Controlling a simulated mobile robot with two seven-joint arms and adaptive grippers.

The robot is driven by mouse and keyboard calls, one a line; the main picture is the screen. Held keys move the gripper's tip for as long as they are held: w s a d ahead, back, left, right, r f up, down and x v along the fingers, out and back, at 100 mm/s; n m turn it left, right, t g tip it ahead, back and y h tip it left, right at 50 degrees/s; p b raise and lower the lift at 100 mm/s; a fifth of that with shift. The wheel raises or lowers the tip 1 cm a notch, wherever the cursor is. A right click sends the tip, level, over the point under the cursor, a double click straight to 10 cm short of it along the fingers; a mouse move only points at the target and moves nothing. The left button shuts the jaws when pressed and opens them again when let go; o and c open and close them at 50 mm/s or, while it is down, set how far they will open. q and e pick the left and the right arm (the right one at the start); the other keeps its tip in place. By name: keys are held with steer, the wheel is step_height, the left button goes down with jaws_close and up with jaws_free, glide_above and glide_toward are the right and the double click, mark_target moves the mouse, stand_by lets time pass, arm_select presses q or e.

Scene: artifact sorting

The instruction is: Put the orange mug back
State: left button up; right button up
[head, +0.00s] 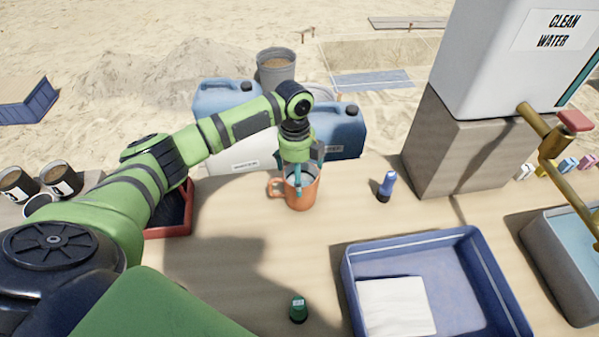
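The orange mug (303,198) stands upright on the sandy-coloured table, or just above it; I cannot tell if it touches. Its handle points left. My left gripper (298,182) points down at the mug, with a teal finger reaching over or into its mouth. The fingertips are partly hidden, so I cannot tell whether they grip the mug wall. My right gripper is out of view.
A blue tray (492,318) with a white sheet sits front right. A small blue bottle (387,186) stands right of the mug, and a green-capped item (298,309) in front. Blue jugs (345,130) stand behind. The table between mug and tray is clear.

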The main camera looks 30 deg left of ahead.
arm_select(q)
step_height(320, 180, up, 12)
steer(key=a, duration=0.1)
steer(key=shift+w+r+b, duration=0.15)
steer(key=shift+w+b, duration=0.15)
